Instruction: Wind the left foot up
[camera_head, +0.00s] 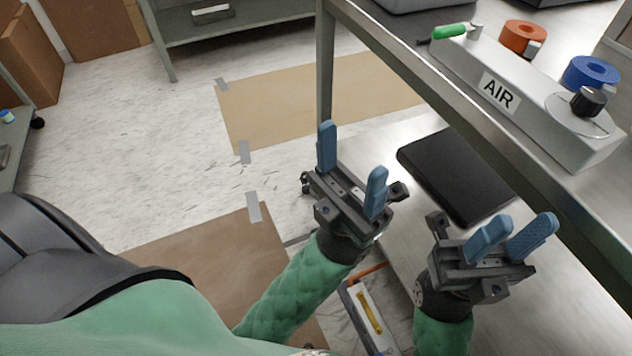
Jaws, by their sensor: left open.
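I cannot make out a left foot in this view. My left gripper (352,162) is open, with its two blue fingers wide apart and nothing between them. It is in the middle of the view, in front of the lower end of a metal table leg (325,85). My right gripper (518,232) is further right, over the metal lower shelf (400,225). Its blue fingers are closer together, with a gap and nothing seen between them. The grippers and arms hide part of the floor and shelf behind them.
A black flat slab (455,175) lies on the lower shelf. Above it, a grey AIR box (540,100) with a black knob (588,101) stands along the upper shelf edge, near orange tape (524,35) and blue tape (590,72). Floor at left, with cardboard sheets (215,250), is open.

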